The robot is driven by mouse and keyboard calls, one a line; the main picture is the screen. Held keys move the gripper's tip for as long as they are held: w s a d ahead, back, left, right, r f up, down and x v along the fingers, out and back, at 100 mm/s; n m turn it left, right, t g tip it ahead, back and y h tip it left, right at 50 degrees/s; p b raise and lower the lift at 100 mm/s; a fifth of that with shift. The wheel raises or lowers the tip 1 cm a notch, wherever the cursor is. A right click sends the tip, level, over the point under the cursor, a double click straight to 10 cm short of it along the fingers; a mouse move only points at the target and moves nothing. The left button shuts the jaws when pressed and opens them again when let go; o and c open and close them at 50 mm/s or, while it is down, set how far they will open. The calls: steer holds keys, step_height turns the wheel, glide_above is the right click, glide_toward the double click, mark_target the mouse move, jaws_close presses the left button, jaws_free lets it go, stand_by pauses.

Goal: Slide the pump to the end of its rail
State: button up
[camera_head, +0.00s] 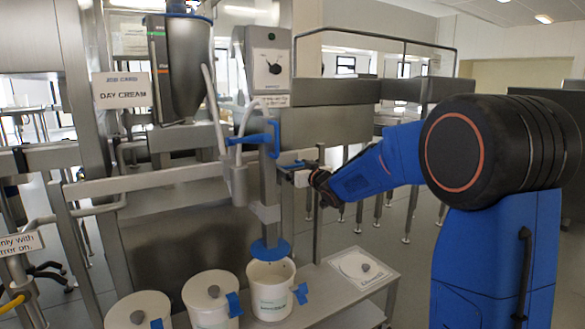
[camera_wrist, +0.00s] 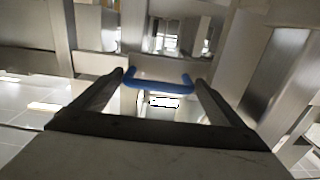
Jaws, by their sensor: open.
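The pump (camera_head: 268,195) is an upright steel column with a blue disc (camera_head: 270,250) at its foot, above the open white tub (camera_head: 272,292). A blue bracket-shaped handle (camera_head: 255,138) is on its upper part. A horizontal steel beam (camera_head: 150,182) runs left from behind the pump; I cannot tell whether it is the rail. My gripper (camera_head: 290,170) is just right of the column. In the wrist view my gripper (camera_wrist: 158,80) is open, with a blue U-shaped bar (camera_wrist: 158,82) lying across between its fingertips; contact cannot be told.
Two lidded white tubs (camera_head: 211,300) stand left of the open tub. A loose lid (camera_head: 363,267) lies on the low table at right. A steel hopper (camera_head: 188,65) and a "DAY CREAM" sign (camera_head: 122,91) are at upper left. A grey control box (camera_head: 268,65) stands above the pump.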

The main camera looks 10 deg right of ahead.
steer(key=c, duration=1.2)
steer(key=w+d, duration=0.3)
steer(key=d, duration=0.8)
steer(key=w+d, duration=0.4)
steer(key=d, duration=0.7)
steer(key=shift+w+d, duration=0.1)
steer(key=shift+d, duration=0.05)
steer(key=o, duration=1.2)
steer(key=shift+d, duration=0.1)
steer(key=v, duration=1.7)
steer(key=shift+r, duration=0.1)
